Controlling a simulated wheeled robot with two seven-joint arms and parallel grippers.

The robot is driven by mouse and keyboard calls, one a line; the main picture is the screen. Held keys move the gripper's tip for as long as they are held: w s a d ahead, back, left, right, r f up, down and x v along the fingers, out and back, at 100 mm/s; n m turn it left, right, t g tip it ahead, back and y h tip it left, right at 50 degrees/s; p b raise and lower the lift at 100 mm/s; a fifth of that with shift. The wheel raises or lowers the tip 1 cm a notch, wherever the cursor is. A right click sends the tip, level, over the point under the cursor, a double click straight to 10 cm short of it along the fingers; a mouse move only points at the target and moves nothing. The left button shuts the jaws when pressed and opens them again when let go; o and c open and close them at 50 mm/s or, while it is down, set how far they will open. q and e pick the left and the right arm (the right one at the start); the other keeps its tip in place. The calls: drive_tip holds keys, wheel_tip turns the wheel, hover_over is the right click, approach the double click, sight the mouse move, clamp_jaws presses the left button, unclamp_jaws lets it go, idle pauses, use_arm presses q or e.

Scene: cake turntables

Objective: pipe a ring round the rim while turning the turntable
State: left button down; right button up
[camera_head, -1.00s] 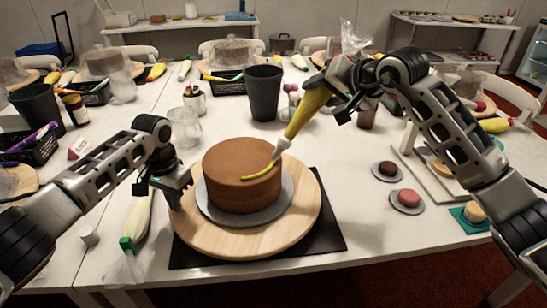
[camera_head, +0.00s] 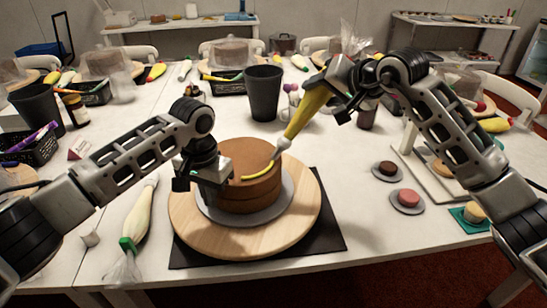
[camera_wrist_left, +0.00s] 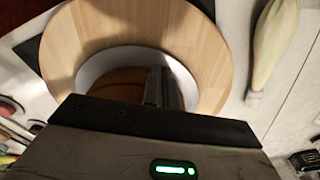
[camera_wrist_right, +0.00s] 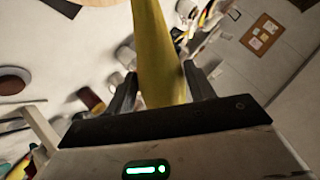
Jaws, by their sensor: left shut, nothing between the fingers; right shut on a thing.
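A brown cake (camera_head: 255,200) stands on a grey board (camera_head: 283,205) on the wooden turntable (camera_head: 305,222). A yellow piped arc (camera_head: 258,174) lies along the front right of its top. My right gripper (camera_head: 330,92) is shut on a yellow piping bag (camera_head: 306,112); its pale nozzle points down at the arc's right end. The bag also shows between the fingers in the right wrist view (camera_wrist_right: 160,60). My left gripper (camera_head: 192,184) is shut and empty at the cake's left side, hiding part of it. In the left wrist view its fingers (camera_wrist_left: 163,88) overlap the board and cake.
A dark cup (camera_head: 264,92) stands behind the cake. Small cakes on discs (camera_head: 407,199) are at the right. A black mat (camera_head: 330,240) lies under the turntable.

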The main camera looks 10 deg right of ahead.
use_arm(q)
hover_over(251, 247)
drive_tip(key=shift+f, duration=0.25)
use_arm(e)
drive_tip(key=shift+r, duration=0.1)
use_arm(q)
drive_tip(key=shift+s+d+f, duration=0.1)
drive_tip(key=shift+d+f, duration=0.05)
drive_tip(key=shift+f, duration=1.75)
drive_tip(key=shift+f, duration=0.2)
use_arm(e)
drive_tip(key=c, duration=0.4)
drive_tip(key=shift+o, duration=0.2)
